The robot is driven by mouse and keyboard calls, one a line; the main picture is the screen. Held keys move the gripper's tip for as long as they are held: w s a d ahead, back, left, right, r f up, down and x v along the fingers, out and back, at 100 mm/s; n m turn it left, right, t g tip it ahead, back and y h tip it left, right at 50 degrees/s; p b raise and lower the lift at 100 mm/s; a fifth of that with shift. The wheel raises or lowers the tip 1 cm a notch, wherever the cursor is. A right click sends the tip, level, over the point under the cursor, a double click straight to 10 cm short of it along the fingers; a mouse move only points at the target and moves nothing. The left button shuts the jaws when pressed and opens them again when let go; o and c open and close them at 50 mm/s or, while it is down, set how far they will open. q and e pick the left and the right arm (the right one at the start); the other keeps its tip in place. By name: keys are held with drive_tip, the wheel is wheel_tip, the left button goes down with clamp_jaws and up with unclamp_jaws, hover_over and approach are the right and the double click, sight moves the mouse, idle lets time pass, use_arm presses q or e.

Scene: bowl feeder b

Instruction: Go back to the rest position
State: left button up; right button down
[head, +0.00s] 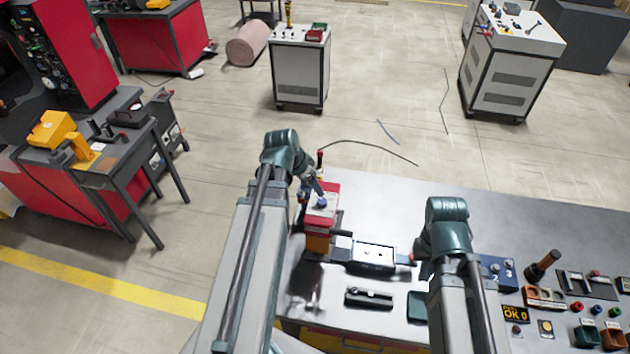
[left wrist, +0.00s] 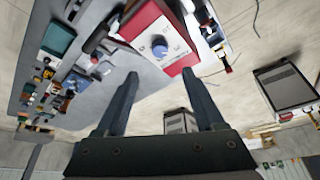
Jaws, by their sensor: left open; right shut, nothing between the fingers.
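My left gripper (head: 312,183) is beside the red-and-white box with a blue knob (head: 322,212), at its upper left in the head view; the arm partly hides it. In the left wrist view my left gripper (left wrist: 160,82) has its two fingers spread with nothing between them. The red-and-white box (left wrist: 150,28) shows beyond the fingertips, apart from them as far as I can tell. My right gripper (head: 416,256) is low at the workbench, right of a black device with a pale top (head: 372,256). Its fingers are small and partly hidden by the wrist; it holds nothing visible.
White cabinets (head: 300,75) stand farther back. Open floor lies beyond the bench.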

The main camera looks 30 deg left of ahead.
use_arm(q)
drive_tip(key=shift+p+v, duration=0.6)
drive_tip(key=shift+v, duration=0.6)
use_arm(e)
wheel_tip(320, 180, up, 2)
drive_tip(key=shift+r, duration=0.15)
use_arm(q)
drive_tip(key=s+d+f+n+g+y, duration=0.1)
drive_tip(key=s+d+n+g, duration=0.15)
drive_tip(key=d, duration=0.45)
drive_tip(key=s+d+f+n+g, duration=0.1)
drive_tip(key=s+d, duration=0.2)
drive_tip(key=d, duration=0.4)
drive_tip(key=s+d+f+m+b, duration=0.1)
drive_tip(key=s+d+f+b, duration=0.1)
drive_tip(key=f+b, duration=0.6)
drive_tip(key=s+d+f+m+y+b, duration=0.1)
drive_tip(key=d+f+b, duration=0.4)
drive_tip(key=f+b, duration=0.3)
drive_tip(key=s+d+f+m+b, duration=0.1)
drive_tip(key=s+d+f+b, duration=0.1)
drive_tip(key=f+b, duration=0.6)
drive_tip(key=shift+s+d+g+y, duration=0.3)
drive_tip(key=shift+d+g+y, duration=0.15)
drive_tip(key=shift+d, duration=0.35)
use_arm(e)
wheel_tip(320, 180, down, 24)
drive_tip(key=shift+f, duration=0.25)
